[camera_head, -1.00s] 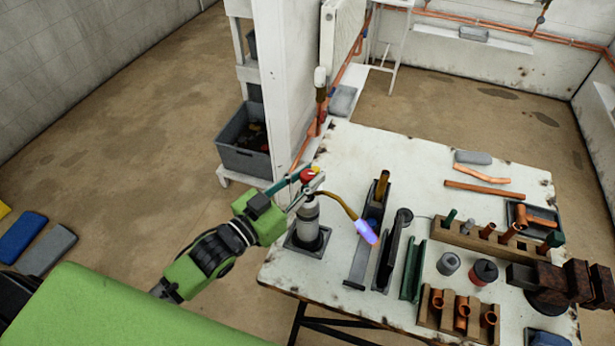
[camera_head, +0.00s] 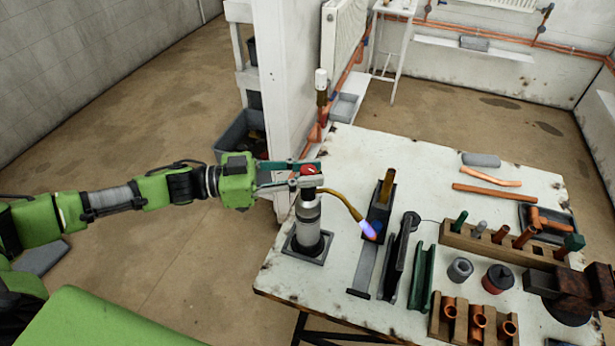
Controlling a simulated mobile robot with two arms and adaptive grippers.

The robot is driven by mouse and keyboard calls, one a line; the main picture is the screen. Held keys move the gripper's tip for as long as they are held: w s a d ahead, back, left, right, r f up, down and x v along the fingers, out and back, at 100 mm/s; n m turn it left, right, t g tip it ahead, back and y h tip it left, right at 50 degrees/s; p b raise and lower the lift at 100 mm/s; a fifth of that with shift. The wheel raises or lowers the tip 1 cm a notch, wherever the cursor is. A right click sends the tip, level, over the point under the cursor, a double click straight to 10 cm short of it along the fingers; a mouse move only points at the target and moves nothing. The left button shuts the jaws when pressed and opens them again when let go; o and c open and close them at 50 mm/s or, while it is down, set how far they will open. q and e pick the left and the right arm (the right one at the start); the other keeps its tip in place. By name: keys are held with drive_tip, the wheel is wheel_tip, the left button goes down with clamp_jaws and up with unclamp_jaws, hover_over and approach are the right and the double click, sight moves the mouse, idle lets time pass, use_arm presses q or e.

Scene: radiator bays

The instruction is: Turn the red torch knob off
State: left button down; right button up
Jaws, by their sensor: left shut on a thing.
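The torch (camera_head: 307,218) stands upright in a dark square base (camera_head: 307,250) at the table's left edge. Its brass tube (camera_head: 343,202) curves to the right, and a blue-violet flame (camera_head: 368,230) burns at its tip. The red knob (camera_head: 309,170) sits on top of the torch. My left gripper (camera_head: 306,174) reaches in from the left at the height of the knob, its fingers on either side of it and shut on it. The fingers partly cover the knob. My right gripper is not in view.
The white worktable (camera_head: 315,280) holds a dark holder (camera_head: 380,215), dark and green channels (camera_head: 421,277), wooden racks with copper fittings (camera_head: 465,322) and a vise (camera_head: 565,290). A white wall panel (camera_head: 285,90) stands behind the torch.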

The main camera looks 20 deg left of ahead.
sight(308, 169)
use_arm(q)
drive_tip(key=m+g, duration=0.1)
drive_tip(key=g, duration=0.1)
drive_tip(key=m+g+h+b, duration=0.1)
drive_tip(key=g, duration=0.1)
drive_tip(key=shift+w+f+m, duration=0.1)
drive_tip(key=shift+w+m, duration=0.05)
drive_tip(key=shift+m, duration=0.25)
drive_tip(key=m+g+b, duration=0.3)
drive_tip(key=g+b, duration=0.2)
drive_tip(key=m+g+y+b, duration=0.1)
drive_tip(key=m+g+b, duration=0.3)
drive_tip(key=g+b, duration=0.1)
drive_tip(key=shift+d+f+g+b, duration=0.15)
drive_tip(key=shift+g+b, duration=0.2)
drive_tip(key=shift+g, duration=0.25)
drive_tip(key=shift+r+m+g+y+b, duration=0.2)
drive_tip(key=shift+m+g+y+b, duration=0.4)
drive_tip(key=shift+m+g+b, duration=0.3)
drive_tip(key=c, duration=1.8)
unclamp_jaws()
drive_tip(key=shift+o, duration=0.2)
drive_tip(key=shift+r, duration=0.1)
wheel_tip(308, 169, up, 10)
